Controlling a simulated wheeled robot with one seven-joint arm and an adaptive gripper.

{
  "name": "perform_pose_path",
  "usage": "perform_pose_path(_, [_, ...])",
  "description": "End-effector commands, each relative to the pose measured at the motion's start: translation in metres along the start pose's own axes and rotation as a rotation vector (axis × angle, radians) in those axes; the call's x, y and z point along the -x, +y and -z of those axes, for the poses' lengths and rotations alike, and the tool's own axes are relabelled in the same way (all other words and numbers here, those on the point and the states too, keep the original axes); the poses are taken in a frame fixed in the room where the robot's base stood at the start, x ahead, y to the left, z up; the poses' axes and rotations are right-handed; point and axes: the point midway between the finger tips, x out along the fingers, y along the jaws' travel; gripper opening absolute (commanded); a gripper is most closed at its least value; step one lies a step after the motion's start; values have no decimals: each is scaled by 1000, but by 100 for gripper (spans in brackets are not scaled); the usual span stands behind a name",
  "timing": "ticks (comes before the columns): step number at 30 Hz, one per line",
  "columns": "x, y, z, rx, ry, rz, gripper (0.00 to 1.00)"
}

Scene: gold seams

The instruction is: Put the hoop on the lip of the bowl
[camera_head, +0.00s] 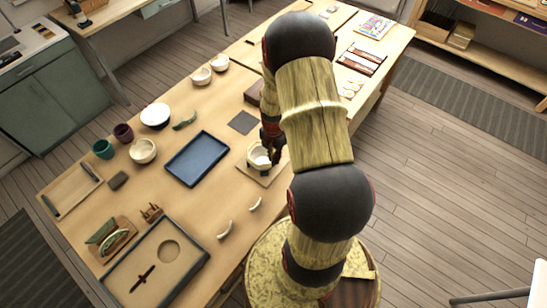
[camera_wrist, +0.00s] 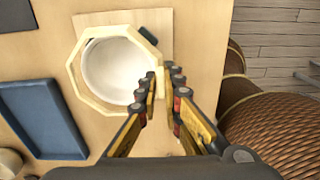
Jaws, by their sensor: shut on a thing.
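The hoop (camera_wrist: 76,88) is a pale wooden octagonal ring. In the wrist view it surrounds the white round bowl (camera_wrist: 115,72), with the bowl's opening showing inside it. The hoop sits slightly off centre, with a wider gap at the lower left. I cannot tell whether it touches the lip or hangs just above it. My gripper (camera_wrist: 165,88) is shut on the hoop's right side. In the head view the hoop and bowl (camera_head: 259,157) show small beside my gripper (camera_head: 271,142), partly hidden by my arm. The bowl stands on a light square board (camera_head: 253,175).
A blue tray (camera_head: 197,158) lies left of the bowl; it also shows in the wrist view (camera_wrist: 40,118). A dark square mat (camera_head: 242,122) lies behind it. A small dark green piece (camera_wrist: 148,34) is close behind the hoop.

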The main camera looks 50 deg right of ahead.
Motion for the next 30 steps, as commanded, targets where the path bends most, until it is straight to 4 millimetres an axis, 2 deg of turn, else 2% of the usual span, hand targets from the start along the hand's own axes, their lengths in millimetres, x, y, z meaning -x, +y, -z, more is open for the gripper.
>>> perform_pose_path(30, [-9,0,0,0,0,0,0])
